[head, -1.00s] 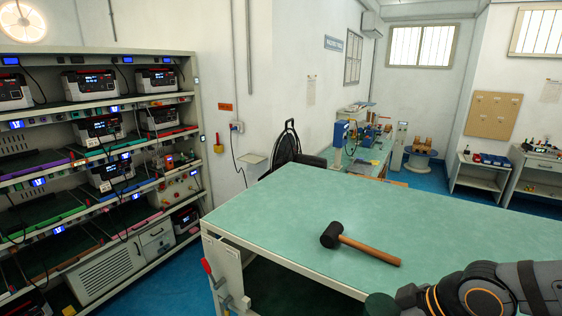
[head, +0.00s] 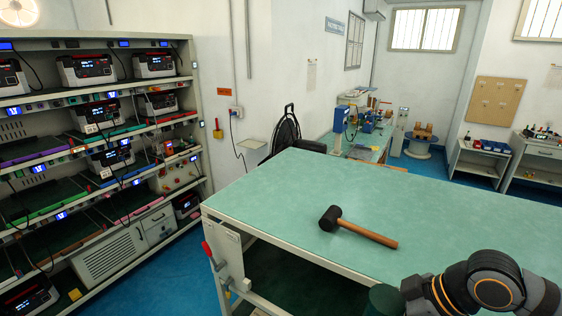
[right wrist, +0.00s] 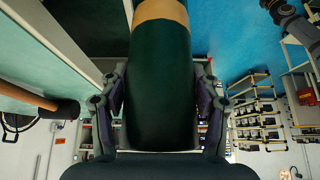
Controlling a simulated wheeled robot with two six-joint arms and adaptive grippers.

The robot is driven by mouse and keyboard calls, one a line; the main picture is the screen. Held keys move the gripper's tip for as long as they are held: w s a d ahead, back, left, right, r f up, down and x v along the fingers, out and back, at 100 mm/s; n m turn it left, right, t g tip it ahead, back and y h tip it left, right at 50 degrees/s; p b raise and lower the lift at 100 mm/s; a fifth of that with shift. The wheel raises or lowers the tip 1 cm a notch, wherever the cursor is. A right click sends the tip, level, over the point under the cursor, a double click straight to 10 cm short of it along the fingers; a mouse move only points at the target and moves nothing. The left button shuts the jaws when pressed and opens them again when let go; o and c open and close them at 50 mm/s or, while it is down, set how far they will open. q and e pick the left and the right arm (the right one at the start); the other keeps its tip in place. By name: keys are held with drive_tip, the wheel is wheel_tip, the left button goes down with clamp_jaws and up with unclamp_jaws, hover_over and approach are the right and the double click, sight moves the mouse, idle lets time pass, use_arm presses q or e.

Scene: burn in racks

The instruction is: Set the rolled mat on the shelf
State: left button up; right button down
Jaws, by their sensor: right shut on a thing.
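The rolled mat (right wrist: 158,85) is a dark green cylinder with a tan band at its far end. In the right wrist view my right gripper (right wrist: 158,78) is shut around it, one finger on each side. In the head view the roll (head: 386,300) shows as a dark green end at the bottom, by the table's front edge and beside my right arm. The fingers are hidden there. A tall rack with several shelves (head: 198,125) stands at the left, well apart from the mat. My left gripper is not in view.
A green-topped table (head: 300,190) fills the middle right, with a black-headed mallet (head: 365,232) on it. A red-handled clamp (head: 208,254) sits at its left front corner. Devices (head: 95,112) crowd several rack shelves. Blue floor (head: 190,275) lies open between rack and table.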

drive_tip(key=shift+w+a, duration=0.3)
drive_tip(key=shift+w, duration=0.05)
drive_tip(key=shift+w+a+m+t, duration=0.3)
drive_tip(key=shift+w+a+m, duration=0.05)
drive_tip(key=shift+m, duration=0.05)
wheel_tip(320, 180, down, 10)
drive_tip(key=b, duration=1)
drive_tip(key=shift+f, duration=0.2)
drive_tip(key=shift+r, duration=0.1)
